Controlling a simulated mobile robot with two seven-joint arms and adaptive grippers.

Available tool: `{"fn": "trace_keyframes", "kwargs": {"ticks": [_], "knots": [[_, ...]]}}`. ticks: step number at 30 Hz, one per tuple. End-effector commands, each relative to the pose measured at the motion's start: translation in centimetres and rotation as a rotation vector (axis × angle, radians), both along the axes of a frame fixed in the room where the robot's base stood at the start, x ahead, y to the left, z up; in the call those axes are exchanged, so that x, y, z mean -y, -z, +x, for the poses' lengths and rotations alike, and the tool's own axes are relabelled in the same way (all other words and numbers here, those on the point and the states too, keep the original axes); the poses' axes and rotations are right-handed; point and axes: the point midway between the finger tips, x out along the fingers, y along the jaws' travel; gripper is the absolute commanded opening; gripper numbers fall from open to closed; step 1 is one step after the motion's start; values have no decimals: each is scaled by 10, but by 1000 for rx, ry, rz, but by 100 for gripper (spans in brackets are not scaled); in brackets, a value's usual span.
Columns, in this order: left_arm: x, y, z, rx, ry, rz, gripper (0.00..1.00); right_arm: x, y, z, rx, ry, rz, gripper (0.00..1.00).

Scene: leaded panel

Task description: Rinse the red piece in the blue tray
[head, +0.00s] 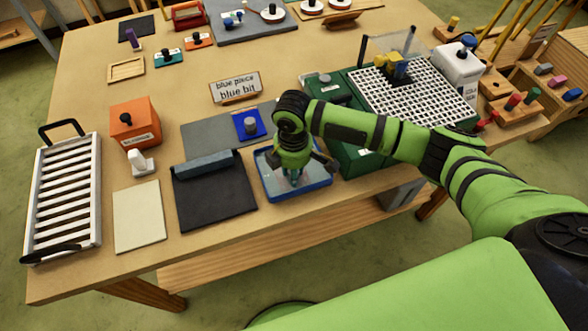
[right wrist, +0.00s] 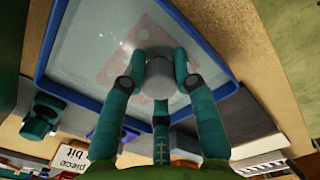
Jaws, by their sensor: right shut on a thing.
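The blue tray (head: 312,191) sits near the table's front edge in the head view and holds clear, pale water. Its blue rim (right wrist: 52,45) also shows in the right wrist view. The red piece (right wrist: 103,78) lies low in the tray, looking pale pink through the water, with a grey knob (right wrist: 160,74) on top. My right gripper (head: 293,178) points down into the tray. In the right wrist view its teal fingers (right wrist: 158,84) are shut around the knob. In the head view the gripper mostly hides the piece. My left gripper is not in view.
A green machine with a white grid (head: 400,105) stands right of the tray. A black mat (head: 215,203) lies to the left. Behind are a blue piece with a knob (head: 250,124) and a sign (head: 236,86). A slatted white rack (head: 65,192) stands far left.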

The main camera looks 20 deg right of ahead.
Motion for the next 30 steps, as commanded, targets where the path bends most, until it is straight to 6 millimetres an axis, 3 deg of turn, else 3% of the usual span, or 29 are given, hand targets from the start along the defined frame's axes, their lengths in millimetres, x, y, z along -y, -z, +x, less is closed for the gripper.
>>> {"fn": "trace_keyframes", "kwargs": {"ticks": [30], "knots": [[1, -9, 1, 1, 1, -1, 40, 8, 0, 1, 1, 1, 0, 0]]}}
